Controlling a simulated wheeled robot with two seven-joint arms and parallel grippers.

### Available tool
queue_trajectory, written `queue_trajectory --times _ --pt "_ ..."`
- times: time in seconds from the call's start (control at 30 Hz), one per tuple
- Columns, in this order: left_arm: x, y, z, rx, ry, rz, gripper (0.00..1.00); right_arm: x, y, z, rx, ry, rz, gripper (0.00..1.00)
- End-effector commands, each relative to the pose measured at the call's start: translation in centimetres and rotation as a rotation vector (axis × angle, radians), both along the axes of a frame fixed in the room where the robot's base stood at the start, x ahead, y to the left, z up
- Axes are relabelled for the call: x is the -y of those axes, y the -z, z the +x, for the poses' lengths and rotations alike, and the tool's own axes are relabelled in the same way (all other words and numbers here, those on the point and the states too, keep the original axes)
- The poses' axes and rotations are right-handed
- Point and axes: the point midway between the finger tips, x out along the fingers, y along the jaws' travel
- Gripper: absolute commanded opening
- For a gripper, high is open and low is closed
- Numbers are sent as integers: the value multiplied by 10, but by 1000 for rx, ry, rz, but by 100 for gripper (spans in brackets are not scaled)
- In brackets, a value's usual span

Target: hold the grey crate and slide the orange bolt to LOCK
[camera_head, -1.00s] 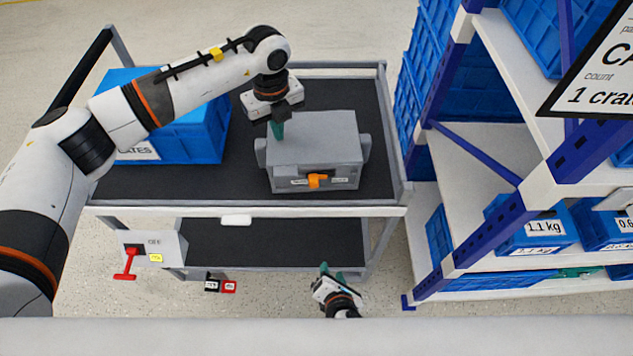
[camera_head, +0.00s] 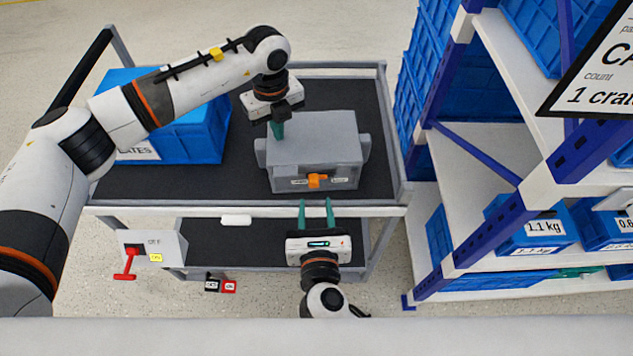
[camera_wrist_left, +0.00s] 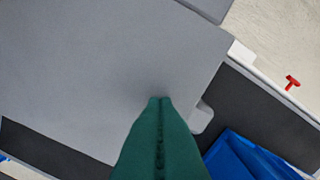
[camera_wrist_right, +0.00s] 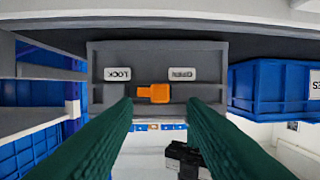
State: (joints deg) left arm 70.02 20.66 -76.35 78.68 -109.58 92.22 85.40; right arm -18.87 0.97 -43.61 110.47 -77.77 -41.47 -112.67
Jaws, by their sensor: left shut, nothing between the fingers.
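The grey crate (camera_head: 312,135) stands on the cart's dark top. Its front carries the orange bolt (camera_head: 317,181), near the middle between two labels. In the right wrist view, which is upside down, the LOCK label (camera_wrist_right: 117,74) is left of the bolt (camera_wrist_right: 153,93) and the other label (camera_wrist_right: 182,74) right. My left gripper (camera_head: 277,130) is shut and empty, pointing down at the crate's top left; its fingertips (camera_wrist_left: 160,100) look at or just above the lid, contact unclear. My right gripper (camera_head: 316,200) is open and empty, pointing at the bolt from in front, one finger each side, apart from it.
A blue crate (camera_head: 205,130) stands on the cart left of the grey crate. The cart's front rim (camera_head: 180,211) lies below the right fingers. A shelf rack (camera_head: 480,165) with blue bins is at the right. A switch box with a red lever (camera_head: 128,262) hangs at the cart's lower left.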

Motion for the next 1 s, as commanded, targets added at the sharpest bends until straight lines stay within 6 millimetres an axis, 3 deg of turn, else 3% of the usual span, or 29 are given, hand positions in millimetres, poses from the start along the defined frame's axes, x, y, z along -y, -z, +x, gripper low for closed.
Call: queue_trajectory --times 0.3,0.77,1.0 --pt "0 6 -4 -13 3 5 0 -2 8 37 1 0 0 38" --pt "0 6 -4 -13 3 5 0 -3 10 46 -1 -1 2 38" --pt "0 6 -4 -13 3 4 0 -3 10 46 -1 -1 2 0"
